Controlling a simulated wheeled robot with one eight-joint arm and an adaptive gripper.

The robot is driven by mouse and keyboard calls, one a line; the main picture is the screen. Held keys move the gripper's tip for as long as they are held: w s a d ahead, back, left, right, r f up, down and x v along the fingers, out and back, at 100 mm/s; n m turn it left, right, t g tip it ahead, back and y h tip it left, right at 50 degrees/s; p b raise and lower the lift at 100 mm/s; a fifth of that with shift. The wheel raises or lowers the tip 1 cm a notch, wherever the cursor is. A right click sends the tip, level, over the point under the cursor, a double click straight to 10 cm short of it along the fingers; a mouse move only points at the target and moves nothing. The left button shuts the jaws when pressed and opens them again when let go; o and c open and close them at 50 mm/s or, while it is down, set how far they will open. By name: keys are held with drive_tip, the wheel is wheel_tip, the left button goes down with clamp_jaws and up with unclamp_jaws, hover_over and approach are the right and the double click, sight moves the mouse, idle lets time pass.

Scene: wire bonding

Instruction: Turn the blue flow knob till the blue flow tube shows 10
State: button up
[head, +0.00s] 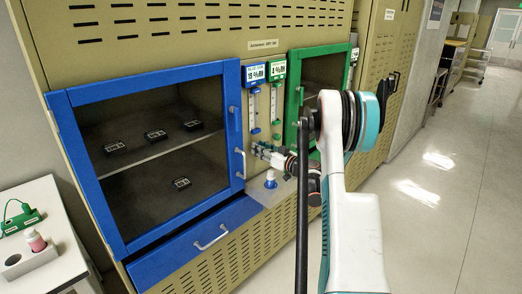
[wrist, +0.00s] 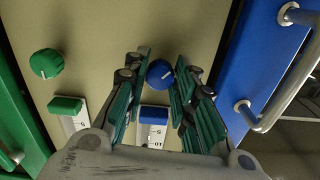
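The blue flow knob (wrist: 159,72) shows in the wrist view on the beige panel, with a white pointer line on it. My gripper (wrist: 161,62) is open, its green-padded fingers to either side of the knob; I cannot tell if they touch it. In the head view my gripper (head: 258,150) is at the panel below the flow tubes and hides the knob. The blue flow tube (head: 255,107) stands under a blue-framed display. Its blue end block (wrist: 153,112) and part of its numbered scale show between the fingers; its reading is too small to tell.
A green knob (wrist: 46,63) and green tube (head: 275,104) are beside the blue ones. A blue door (head: 150,82) with a handle (head: 240,163) and a green door flank the panel. A blue-topped item (head: 270,181) stands on a ledge below my gripper.

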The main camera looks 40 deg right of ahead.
drive_tip(key=shift+m, duration=0.5)
drive_tip(key=o, duration=1)
drive_tip(key=shift+o, duration=0.2)
drive_tip(key=s, duration=1.2)
drive_tip(key=shift+d, duration=0.45)
